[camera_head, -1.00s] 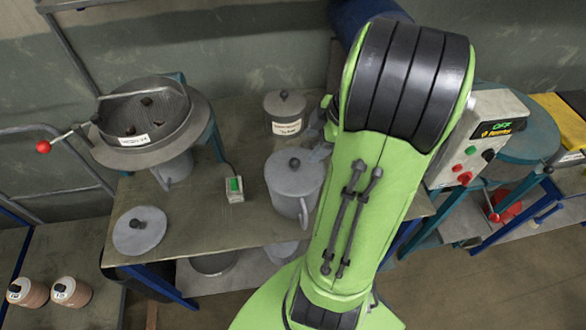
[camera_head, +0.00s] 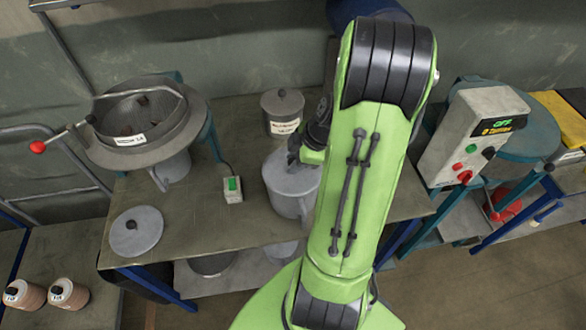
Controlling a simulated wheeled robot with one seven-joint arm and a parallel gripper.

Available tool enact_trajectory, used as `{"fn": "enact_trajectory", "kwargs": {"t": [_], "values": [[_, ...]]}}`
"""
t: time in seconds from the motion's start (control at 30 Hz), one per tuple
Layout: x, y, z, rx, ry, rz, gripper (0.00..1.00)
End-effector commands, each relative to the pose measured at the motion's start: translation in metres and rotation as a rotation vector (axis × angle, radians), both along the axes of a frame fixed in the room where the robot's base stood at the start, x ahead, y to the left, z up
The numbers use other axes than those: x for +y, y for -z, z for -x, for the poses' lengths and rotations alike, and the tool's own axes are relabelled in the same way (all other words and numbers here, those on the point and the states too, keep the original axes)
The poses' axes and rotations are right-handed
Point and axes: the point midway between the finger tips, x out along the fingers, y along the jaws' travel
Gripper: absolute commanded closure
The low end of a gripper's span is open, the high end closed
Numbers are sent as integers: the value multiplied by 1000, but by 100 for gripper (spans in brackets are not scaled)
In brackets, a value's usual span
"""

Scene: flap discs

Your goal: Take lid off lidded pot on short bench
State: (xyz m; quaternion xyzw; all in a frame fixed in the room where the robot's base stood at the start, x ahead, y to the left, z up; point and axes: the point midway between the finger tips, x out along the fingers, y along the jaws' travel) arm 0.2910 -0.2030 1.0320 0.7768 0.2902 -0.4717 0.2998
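A grey lidded pot (camera_head: 288,192) stands on the short bench (camera_head: 200,226), right of the bench's middle. Its lid is on top, and my gripper (camera_head: 294,160) is at the lid's knob, which it mostly hides. My green arm covers the pot's right side. The fingertips are small and dark here, so I cannot tell whether they are open or shut on the knob. A loose grey lid (camera_head: 136,230) with a dark knob lies flat at the bench's left front corner.
A smaller labelled canister (camera_head: 283,112) stands behind the pot. A sieve machine (camera_head: 140,125) with a red-tipped handle is at the left. A small box with a green button (camera_head: 233,190) sits mid-bench. A control box (camera_head: 470,135) stands right of my arm.

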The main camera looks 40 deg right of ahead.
Motion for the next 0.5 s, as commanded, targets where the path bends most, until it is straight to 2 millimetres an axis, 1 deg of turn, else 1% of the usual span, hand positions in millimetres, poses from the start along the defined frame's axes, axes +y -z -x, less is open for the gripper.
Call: {"fn": "enact_trajectory", "kwargs": {"t": [0.03, 0.1, 0.2, 0.4, 0.47, 0.5], "values": [[0, 0, 0, 0, 0, 0, 76], [0, 0, 0, 0, 0, 0, 87], [0, 0, 0, 0, 0, 0, 100], [0, -1, 0, -1, 0, 1, 100], [-1, -6, 0, -2, 0, 3, 100], [-1, -13, -1, -3, 1, 4, 100]]}}
